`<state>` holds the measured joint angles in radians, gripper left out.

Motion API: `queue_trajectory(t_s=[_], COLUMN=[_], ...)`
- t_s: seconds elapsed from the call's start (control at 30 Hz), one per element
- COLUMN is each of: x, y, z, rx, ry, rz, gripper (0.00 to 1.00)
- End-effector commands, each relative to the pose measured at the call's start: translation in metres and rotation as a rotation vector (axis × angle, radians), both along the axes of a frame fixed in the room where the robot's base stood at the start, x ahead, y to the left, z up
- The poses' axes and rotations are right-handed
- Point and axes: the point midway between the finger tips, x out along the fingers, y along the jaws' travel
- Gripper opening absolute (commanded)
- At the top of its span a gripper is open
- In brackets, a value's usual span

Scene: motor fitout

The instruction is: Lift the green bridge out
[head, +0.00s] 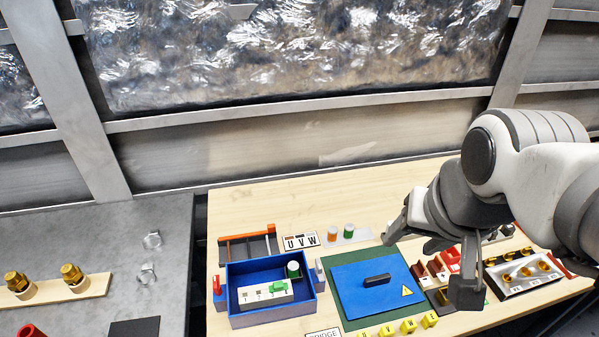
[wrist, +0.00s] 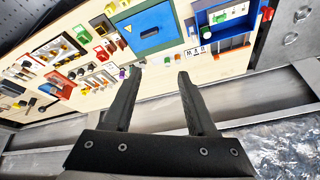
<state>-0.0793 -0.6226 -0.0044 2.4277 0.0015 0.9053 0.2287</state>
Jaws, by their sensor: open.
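A small green piece (head: 279,286), which looks like the green bridge, sits on a pale terminal block (head: 256,295) inside an open blue box (head: 240,322). It also shows as a small green patch in the wrist view (wrist: 221,17), too small for detail. My gripper (head: 428,266) is open and empty, well to the right of the box and above the bench. In the wrist view, my gripper (wrist: 160,72) has both fingers apart with nothing between them.
A green-and-white cylinder (head: 293,270) stands in the box's back right corner. A blue cover (head: 350,288) with a black handle lies on a green plate right of the box. Yellow blocks (head: 408,326) line the front. A metal tray (head: 515,289) is at right.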

Motion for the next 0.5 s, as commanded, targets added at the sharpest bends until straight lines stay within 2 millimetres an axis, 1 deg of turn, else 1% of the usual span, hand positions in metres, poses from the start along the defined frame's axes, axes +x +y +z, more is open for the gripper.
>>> queue_trajectory(t_s=[0.03,0.1,0.27,0.5], x=[0.009,0.02,0.043,0.074], y=[0.008,0.019,0.048,0.097], z=[-0.002,-0.004,-0.012,-0.035], rx=[0.027,0.066,0.139,0.205], ry=[0.029,0.064,0.143,0.258], rz=[-0.033,-0.098,-0.251,-0.493], gripper=[0.57,0.57,0.57,0.57])
